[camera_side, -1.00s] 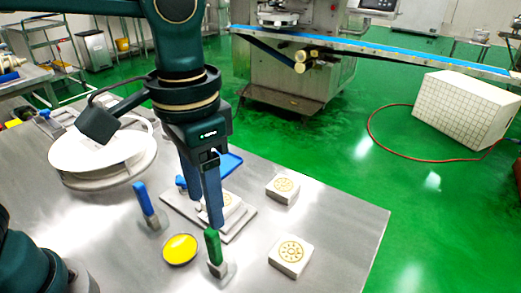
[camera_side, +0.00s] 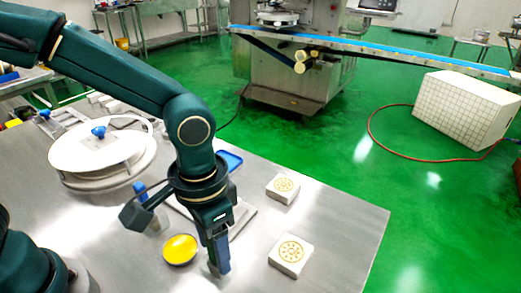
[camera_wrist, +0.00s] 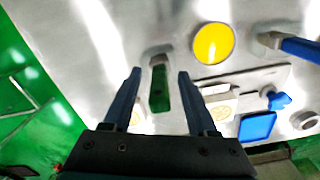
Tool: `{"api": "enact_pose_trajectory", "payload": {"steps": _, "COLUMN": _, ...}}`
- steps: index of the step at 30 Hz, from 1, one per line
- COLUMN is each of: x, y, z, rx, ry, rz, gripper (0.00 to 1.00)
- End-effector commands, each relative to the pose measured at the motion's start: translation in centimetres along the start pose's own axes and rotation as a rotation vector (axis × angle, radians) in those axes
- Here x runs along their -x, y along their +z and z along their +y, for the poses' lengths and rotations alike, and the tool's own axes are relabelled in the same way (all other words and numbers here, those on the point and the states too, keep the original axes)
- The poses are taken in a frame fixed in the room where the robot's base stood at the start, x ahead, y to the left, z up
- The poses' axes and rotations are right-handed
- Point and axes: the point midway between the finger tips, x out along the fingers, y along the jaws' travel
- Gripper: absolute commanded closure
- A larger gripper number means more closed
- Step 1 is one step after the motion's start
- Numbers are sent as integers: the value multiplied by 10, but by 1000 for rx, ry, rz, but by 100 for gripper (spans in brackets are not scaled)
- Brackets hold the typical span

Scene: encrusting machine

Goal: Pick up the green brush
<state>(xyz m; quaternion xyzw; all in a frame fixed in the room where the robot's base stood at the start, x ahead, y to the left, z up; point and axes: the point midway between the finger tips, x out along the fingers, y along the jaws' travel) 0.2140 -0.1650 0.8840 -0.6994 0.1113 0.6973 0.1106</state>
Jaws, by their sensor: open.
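The green brush (camera_wrist: 160,88) stands between the two blue fingers of my gripper (camera_wrist: 158,78) in the wrist view, with clear gaps on both sides. Its green handle points toward the gripper, and its grey holder sits on the steel table. In the side view my gripper (camera_side: 218,268) is lowered at the brush's place, with its fingers pointing down. The brush is hidden there behind the fingers. My gripper is open and has nothing clamped.
A yellow dish (camera_side: 180,249) sits just left of my gripper. A blue-handled brush (camera_side: 140,190) stands behind it, partly hidden. A stamped white block (camera_side: 290,253) is close on the right, another (camera_side: 283,188) farther back. A white round turntable (camera_side: 95,150) is at left.

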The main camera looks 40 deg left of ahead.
Motion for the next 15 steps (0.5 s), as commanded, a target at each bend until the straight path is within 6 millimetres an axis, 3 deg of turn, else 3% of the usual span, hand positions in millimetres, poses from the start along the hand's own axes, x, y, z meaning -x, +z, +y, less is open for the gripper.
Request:
{"api": "enact_pose_trajectory", "payload": {"steps": 4, "x": 0, "y": 0, "z": 0, "rx": 0, "ry": 0, "rz": 0, "gripper": 42}}
{"api": "enact_pose_trajectory", "payload": {"steps": 5, "x": 0, "y": 0, "z": 0, "rx": 0, "ry": 0, "rz": 0, "gripper": 46}}
{"api": "enact_pose_trajectory", "payload": {"steps": 9, "x": 0, "y": 0, "z": 0, "rx": 0, "ry": 0, "rz": 0, "gripper": 99}}
{"api": "enact_pose_trajectory", "payload": {"steps": 15, "x": 0, "y": 0, "z": 0, "rx": 0, "ry": 0, "rz": 0, "gripper": 100}}
